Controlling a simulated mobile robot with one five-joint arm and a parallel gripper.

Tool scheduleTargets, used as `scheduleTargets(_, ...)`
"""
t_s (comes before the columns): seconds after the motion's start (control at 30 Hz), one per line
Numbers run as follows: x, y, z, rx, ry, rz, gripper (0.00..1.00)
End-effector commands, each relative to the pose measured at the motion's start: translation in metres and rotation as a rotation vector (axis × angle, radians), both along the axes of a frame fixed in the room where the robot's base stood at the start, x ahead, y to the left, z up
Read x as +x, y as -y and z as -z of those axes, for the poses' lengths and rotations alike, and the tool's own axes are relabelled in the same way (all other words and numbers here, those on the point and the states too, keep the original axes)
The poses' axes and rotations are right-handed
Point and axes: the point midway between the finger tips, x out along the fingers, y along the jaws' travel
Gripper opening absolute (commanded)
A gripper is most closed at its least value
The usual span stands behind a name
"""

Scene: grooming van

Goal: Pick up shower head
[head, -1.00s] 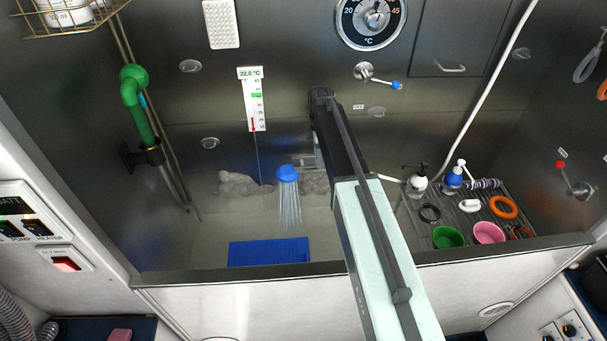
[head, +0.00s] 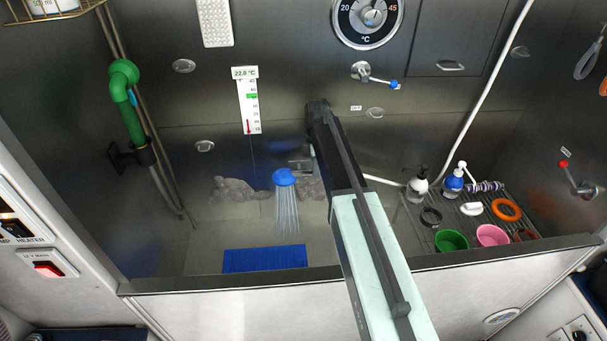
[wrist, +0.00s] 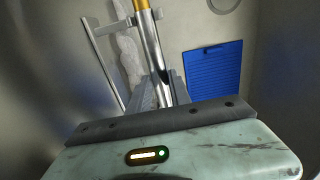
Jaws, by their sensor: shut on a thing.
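The shower head (head: 285,177) has a blue face and sprays water down into the tub, just left of my arm. My gripper (head: 302,164) is at its handle, and my own arm hides part of it. In the wrist view, my gripper (wrist: 163,92) is shut on a shiny metal handle (wrist: 152,45) with an orange part near the picture's top edge. The handle stands up between the fingers, slightly tilted. The shower head's blue face is not clear in the wrist view.
A blue mat (head: 265,259) lies on the tub floor below the spray. A rack (head: 462,212) at the right holds bottles, bowls and rings. A white hose (head: 497,80) hangs at the right. The tub's front rim (head: 220,281) runs below my arm. A green pipe (head: 130,110) is at the left.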

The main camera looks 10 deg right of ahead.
Motion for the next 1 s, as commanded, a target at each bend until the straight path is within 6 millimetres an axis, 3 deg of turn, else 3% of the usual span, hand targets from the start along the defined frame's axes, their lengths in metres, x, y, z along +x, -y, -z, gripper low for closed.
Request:
scheduleTargets(0.17,0.0,0.001,-0.005,0.0,0.0,0.001,0.0)
scheduleTargets(0.47,0.0,0.001,-0.043,0.0,0.0,0.001,0.0)
scheduleTargets(1.0,-0.139,0.007,-0.049,0.0,0.0,0.001,0.0)
